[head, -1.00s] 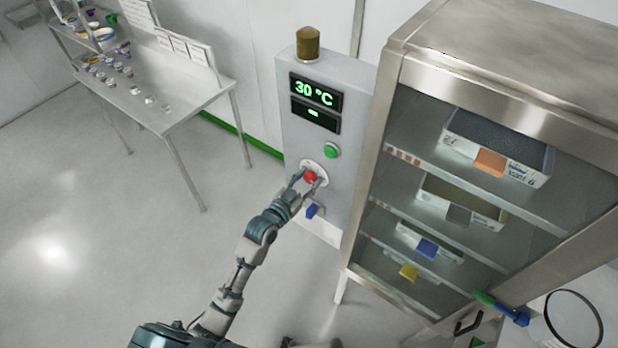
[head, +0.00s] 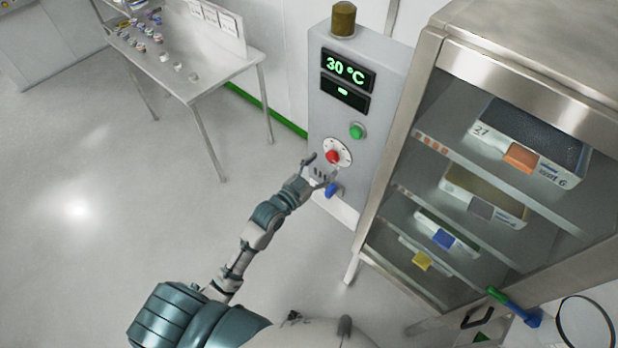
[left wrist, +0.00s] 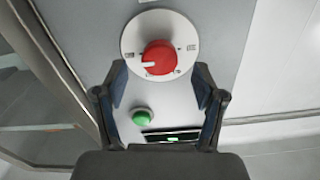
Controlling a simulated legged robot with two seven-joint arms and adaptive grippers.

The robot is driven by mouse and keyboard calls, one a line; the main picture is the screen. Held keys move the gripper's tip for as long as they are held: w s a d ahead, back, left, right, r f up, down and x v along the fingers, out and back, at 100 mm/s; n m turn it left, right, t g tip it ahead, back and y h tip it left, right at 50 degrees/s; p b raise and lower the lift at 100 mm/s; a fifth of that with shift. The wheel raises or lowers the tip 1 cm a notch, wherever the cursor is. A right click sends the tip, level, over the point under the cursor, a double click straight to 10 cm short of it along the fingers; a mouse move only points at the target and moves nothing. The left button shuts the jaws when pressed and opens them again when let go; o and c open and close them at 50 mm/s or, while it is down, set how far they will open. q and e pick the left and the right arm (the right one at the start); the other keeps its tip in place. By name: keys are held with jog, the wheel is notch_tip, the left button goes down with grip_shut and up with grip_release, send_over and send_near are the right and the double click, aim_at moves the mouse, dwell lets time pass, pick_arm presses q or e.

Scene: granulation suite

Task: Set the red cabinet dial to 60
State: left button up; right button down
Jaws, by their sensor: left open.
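The red dial (head: 333,156) sits on a round white plate on the front of the grey cabinet (head: 366,75). The cabinet's upper display (head: 347,70) reads 30 °C in green. My left gripper (head: 321,173) is open and empty, just below and in front of the dial. In the left wrist view the red dial (left wrist: 158,58) shows upside down beyond the open fingertips (left wrist: 162,82). Its white mark points to the left there, and the plate's small print is too small to read. My right gripper is not in view.
A glass-fronted cabinet (head: 440,60) with boxes stands close on the right. A steel table (head: 205,85) stands back left. The floor on the left is clear.

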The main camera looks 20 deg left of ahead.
pick_arm(q)
jog(key=v, duration=0.7)
jog(key=shift+s+a, duration=0.2)
jog(key=shift+s, duration=0.15)
